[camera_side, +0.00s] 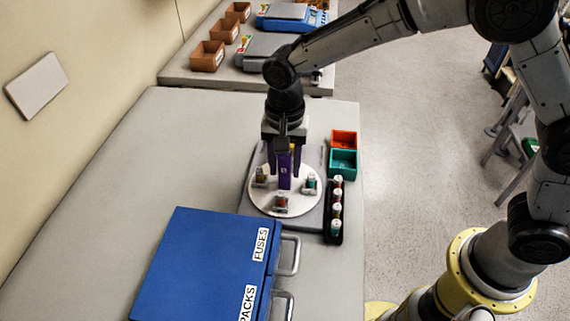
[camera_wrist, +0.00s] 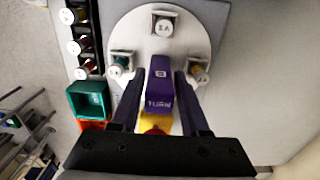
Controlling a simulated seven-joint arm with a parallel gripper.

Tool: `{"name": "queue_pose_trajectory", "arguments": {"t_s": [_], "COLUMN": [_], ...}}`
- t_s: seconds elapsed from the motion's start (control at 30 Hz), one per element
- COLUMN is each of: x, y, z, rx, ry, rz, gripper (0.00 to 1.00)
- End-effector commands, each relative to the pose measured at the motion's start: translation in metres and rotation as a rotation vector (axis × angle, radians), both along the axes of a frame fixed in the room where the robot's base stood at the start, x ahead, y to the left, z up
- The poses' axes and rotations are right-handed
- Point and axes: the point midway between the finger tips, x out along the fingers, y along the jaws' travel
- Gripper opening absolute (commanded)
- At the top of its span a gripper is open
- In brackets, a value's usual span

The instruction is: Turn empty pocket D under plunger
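A round white turntable (camera_side: 259,200) lies flat on a grey base; it also shows in the wrist view (camera_wrist: 198,28). Small capped vials stand around its rim: a red one (camera_side: 281,203) at the front, a teal one (camera_side: 310,184) at right, an olive one (camera_side: 261,176) at left. A purple upright piece (camera_side: 285,172) reads "TURN" in the wrist view (camera_wrist: 159,92), with a yellow part (camera_wrist: 153,123) behind it. My gripper (camera_wrist: 157,78) points down with one finger on each side of the purple piece, gaps showing. Pocket letters are unreadable; the empty pocket and plunger are not clearly visible.
A black rack (camera_side: 334,232) of several vials stands right of the turntable. Teal (camera_side: 343,170) and orange (camera_side: 344,138) bins sit behind it. A blue box (camera_side: 205,260) with handles stands in front. The table's left side is clear.

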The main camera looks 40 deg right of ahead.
Motion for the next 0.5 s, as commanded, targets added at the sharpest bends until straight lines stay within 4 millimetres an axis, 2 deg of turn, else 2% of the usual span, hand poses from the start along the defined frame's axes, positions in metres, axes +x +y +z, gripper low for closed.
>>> {"name": "queue_pose_trajectory", "arguments": {"t_s": [0.27,0.37,0.5], "x": [-0.001,0.000,0.000], "y": [0.000,0.000,0.001], "z": [0.002,0.013,0.039], "rx": [0.001,0.001,0.002], "ry": [0.002,0.001,-0.002], "rz": [0.000,0.000,0.000], "gripper": [0.45,0.45,0.45]}}
